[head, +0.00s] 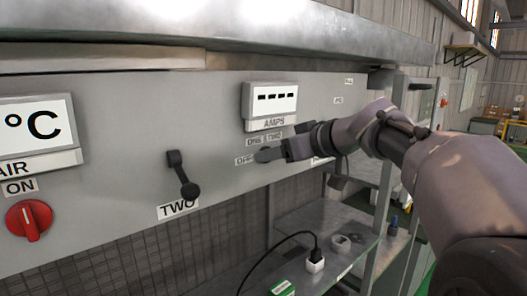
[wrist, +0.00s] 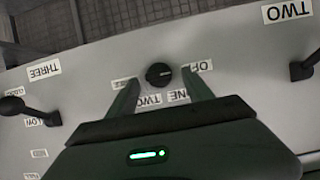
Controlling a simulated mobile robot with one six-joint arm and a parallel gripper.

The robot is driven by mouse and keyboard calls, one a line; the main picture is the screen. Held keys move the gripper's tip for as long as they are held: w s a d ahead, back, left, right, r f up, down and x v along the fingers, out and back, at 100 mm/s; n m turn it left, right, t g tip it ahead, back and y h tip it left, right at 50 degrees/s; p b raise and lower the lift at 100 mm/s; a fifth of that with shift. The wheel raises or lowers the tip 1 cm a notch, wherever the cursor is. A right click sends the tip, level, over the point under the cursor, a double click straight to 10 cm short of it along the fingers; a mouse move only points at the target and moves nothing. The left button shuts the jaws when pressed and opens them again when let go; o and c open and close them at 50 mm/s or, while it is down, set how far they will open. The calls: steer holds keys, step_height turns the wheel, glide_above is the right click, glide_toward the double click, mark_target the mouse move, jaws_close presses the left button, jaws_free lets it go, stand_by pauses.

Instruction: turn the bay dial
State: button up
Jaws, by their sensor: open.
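The dial, a small round black knob (wrist: 158,75), is on the grey panel in the wrist view, with labels reading OFF, ONE and TWO around it. In the head view it is a dark knob (head: 266,155) right of the OFF label, below the AMPS display, partly hidden by my gripper. My gripper (wrist: 161,84) is open, with one fingertip on each side of the dial. It also shows in the head view (head: 287,150), reaching in from the right. I cannot tell whether the fingers touch the dial.
A black lever (head: 182,174) over a TWO label is left of the dial. Another lever (wrist: 28,110) is on the other side, near a THREE label. A red knob (head: 30,220) is at the far left. A metal overhang (head: 250,35) runs above; a shelf (head: 340,262) lies below.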

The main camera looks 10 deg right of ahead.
steer(key=shift+d, duration=0.1)
steer(key=shift+c, duration=1.1)
jaws_close()
steer(key=m+y, duration=0.1)
steer(key=m, duration=0.1)
steer(key=m+g+y+b, duration=0.1)
steer(key=m+y, duration=0.1)
steer(key=m, duration=0.1)
steer(key=d+m+y+b, duration=0.1)
steer(key=m+y, duration=0.1)
steer(key=m, duration=0.1)
steer(key=shift+w+f, duration=0.35)
steer(key=shift+f, duration=0.05)
steer(key=shift+y, duration=0.3)
steer(key=shift+o, duration=1.1)
jaws_free()
